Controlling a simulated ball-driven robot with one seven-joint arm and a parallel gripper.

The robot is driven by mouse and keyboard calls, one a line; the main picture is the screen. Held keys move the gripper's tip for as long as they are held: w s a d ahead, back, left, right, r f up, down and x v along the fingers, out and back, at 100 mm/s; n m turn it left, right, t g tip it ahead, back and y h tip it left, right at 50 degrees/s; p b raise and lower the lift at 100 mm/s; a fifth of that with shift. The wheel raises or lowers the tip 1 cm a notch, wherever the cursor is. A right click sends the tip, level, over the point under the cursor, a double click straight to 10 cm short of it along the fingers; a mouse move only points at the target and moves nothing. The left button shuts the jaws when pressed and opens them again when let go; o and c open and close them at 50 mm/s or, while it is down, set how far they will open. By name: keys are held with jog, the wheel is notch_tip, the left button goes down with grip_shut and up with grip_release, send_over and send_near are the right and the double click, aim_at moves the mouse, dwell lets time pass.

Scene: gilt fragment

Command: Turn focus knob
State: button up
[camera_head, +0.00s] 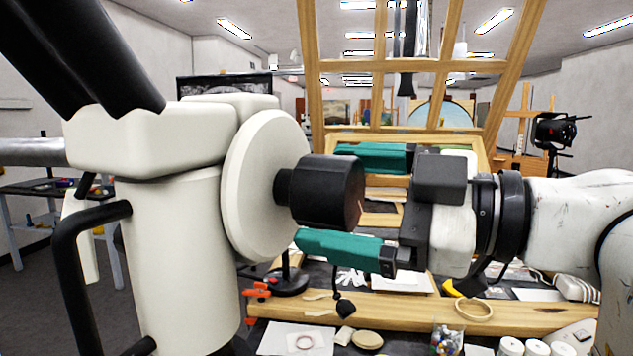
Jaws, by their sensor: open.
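A large white microscope (180,250) with black eyepiece tubes fills the left side of the view. Its black focus knob (325,192) sticks out to the right from a round white disc (265,187). My gripper (335,200) comes in from the right with two teal fingers, one above and behind the knob and one below it. The fingers are open, with the knob between them in the picture. The upper fingertip is partly hidden by the knob. I cannot tell whether either finger touches the knob.
Below is a worktable with a wooden bar (400,312), a wooden ring (474,309), white jars (511,346) and papers. A wooden easel frame (312,70) stands behind my gripper. A black curved handle (72,260) projects from the microscope's left side.

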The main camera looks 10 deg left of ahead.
aim_at(316, 192)
jog(key=shift+x, duration=1.5)
jog(key=c, duration=1)
jog(key=shift+p, duration=0.35)
jog(key=m+p, duration=0.2)
jog(key=m, duration=0.2)
jog(key=shift+s+m+p, duration=0.1)
jog(key=shift+m+p, duration=0.5)
jog(key=shift+m, duration=0.2)
